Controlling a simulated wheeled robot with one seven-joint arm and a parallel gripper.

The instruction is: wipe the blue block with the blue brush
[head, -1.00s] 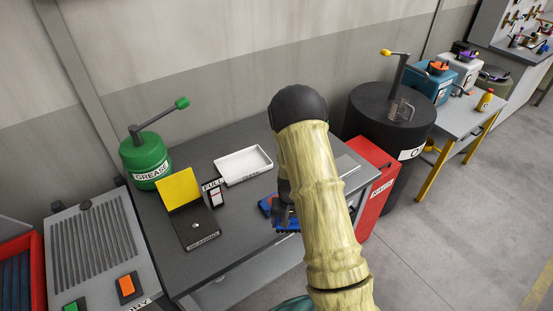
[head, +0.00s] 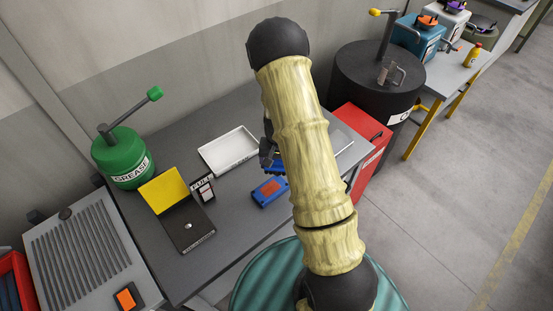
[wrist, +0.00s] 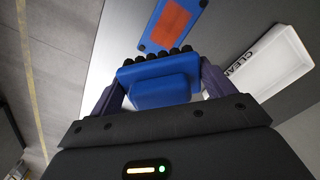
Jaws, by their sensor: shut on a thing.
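The blue block (head: 263,200) lies on the grey bench, with an orange-red patch on its top face. It also shows at the top of the wrist view (wrist: 158,38), cut off by the frame edge. My gripper (head: 270,164) is shut on the blue brush (wrist: 160,78), which has a row of black bristle tufts along its far edge. In the head view the brush (head: 278,169) is mostly hidden by my arm. It is held behind the block and looks apart from it.
A white tray (head: 229,150) labelled CLEAN stands behind. A black case with a yellow lid (head: 164,190) and a small labelled stand (head: 203,188) are left of the block. A green grease pot (head: 121,158) is at far left, a red cabinet (head: 362,135) at right.

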